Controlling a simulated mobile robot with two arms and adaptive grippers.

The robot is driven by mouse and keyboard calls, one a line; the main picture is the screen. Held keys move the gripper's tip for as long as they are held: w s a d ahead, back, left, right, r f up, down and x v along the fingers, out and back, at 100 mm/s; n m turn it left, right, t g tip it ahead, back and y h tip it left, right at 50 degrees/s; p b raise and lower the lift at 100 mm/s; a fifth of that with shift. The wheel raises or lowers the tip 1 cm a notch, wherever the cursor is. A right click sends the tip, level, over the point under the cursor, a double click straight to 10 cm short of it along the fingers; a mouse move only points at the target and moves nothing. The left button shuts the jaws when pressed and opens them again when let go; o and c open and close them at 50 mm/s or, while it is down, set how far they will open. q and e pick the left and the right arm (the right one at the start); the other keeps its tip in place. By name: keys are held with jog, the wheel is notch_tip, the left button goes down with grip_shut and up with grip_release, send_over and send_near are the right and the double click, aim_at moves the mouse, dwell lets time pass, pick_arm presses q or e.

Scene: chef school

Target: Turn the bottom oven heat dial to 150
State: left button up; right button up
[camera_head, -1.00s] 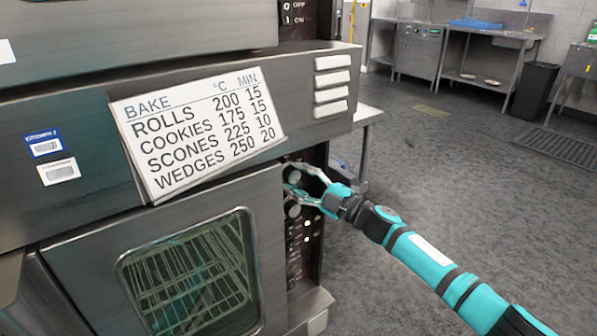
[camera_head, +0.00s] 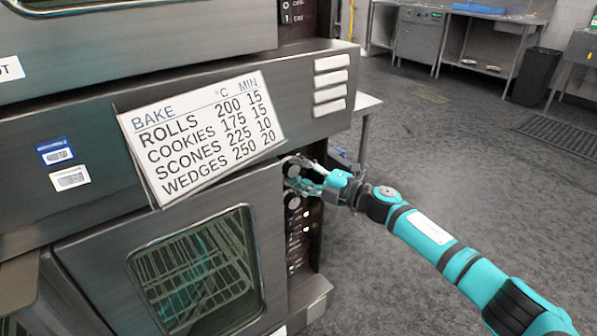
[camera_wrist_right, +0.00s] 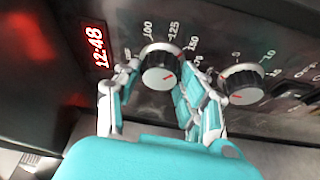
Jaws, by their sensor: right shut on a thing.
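The bottom oven's heat dial (camera_wrist_right: 158,70) is a black knob with a silver face and a red mark, in the right wrist view. Numbers 100, 125 and 150 are printed around it. The red mark points up and to the right, roughly toward 150; the exact setting is hard to read. My right gripper (camera_wrist_right: 153,95) has its fingers on both sides of this dial and is shut on it. In the head view, my right gripper (camera_head: 302,176) is at the control panel right of the oven door, largely covering the dial. My left gripper is not in view.
A second dial (camera_wrist_right: 240,82) sits close to the right finger, with switches beyond it. A red clock display (camera_wrist_right: 97,47) reads 12:48. The oven door (camera_head: 100,240) is shut, and a bake chart (camera_head: 205,133) hangs above it. Open floor (camera_head: 430,150) lies to the right.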

jog(key=shift+f, duration=0.1)
jog(key=o, duration=1.2)
jog(key=v, duration=1.2)
